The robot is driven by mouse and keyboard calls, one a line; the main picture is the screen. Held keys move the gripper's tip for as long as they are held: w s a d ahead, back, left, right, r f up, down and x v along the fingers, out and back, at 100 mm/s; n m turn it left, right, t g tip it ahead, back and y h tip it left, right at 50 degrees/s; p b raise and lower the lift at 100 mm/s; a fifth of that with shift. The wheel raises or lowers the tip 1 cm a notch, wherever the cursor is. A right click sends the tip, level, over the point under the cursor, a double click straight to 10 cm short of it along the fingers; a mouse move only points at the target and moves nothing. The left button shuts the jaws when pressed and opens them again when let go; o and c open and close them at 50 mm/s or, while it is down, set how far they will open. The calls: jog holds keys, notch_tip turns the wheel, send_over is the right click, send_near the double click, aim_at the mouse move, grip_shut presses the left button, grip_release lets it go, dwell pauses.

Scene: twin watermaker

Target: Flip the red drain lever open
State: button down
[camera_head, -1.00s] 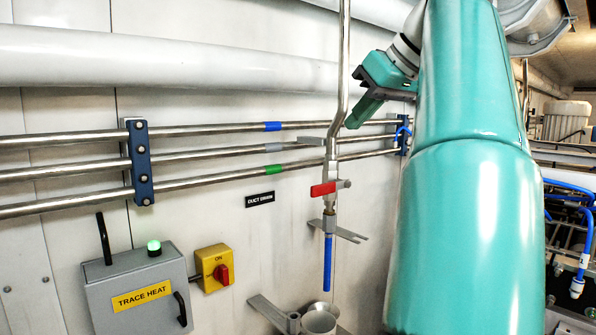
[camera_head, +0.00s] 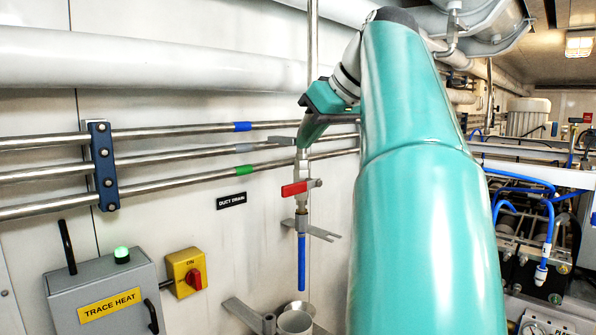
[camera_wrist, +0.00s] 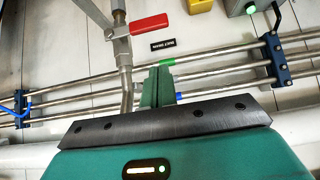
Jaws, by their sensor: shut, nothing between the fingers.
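The red drain lever (camera_head: 294,188) sits on a valve on a thin vertical pipe, beside the "DUCT DRAIN" label (camera_head: 231,200). The lever lies roughly crosswise to the pipe and points left. My gripper (camera_head: 306,143) is shut and empty, a little above the lever and close to the pipe, apart from the lever. In the wrist view its green fingers (camera_wrist: 158,82) point toward the wall, below and slightly right of the lever. The fingertip gap to the pipe cannot be judged.
Three horizontal rails (camera_head: 180,153) with a blue bracket (camera_head: 102,166) run along the wall. A grey "TRACE HEAT" box (camera_head: 104,290) and a yellow switch (camera_head: 186,272) are below left. A blue tube (camera_head: 301,262) hangs over a cup (camera_head: 295,322). The wall beside the label is clear.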

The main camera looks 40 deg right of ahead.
aim_at(303, 187)
notch_tip(303, 187, down, 7)
jog(key=w, duration=0.2)
jog(key=shift+w+r, duration=0.15)
jog(key=shift+w, duration=0.2)
jog(key=shift+a, duration=0.15)
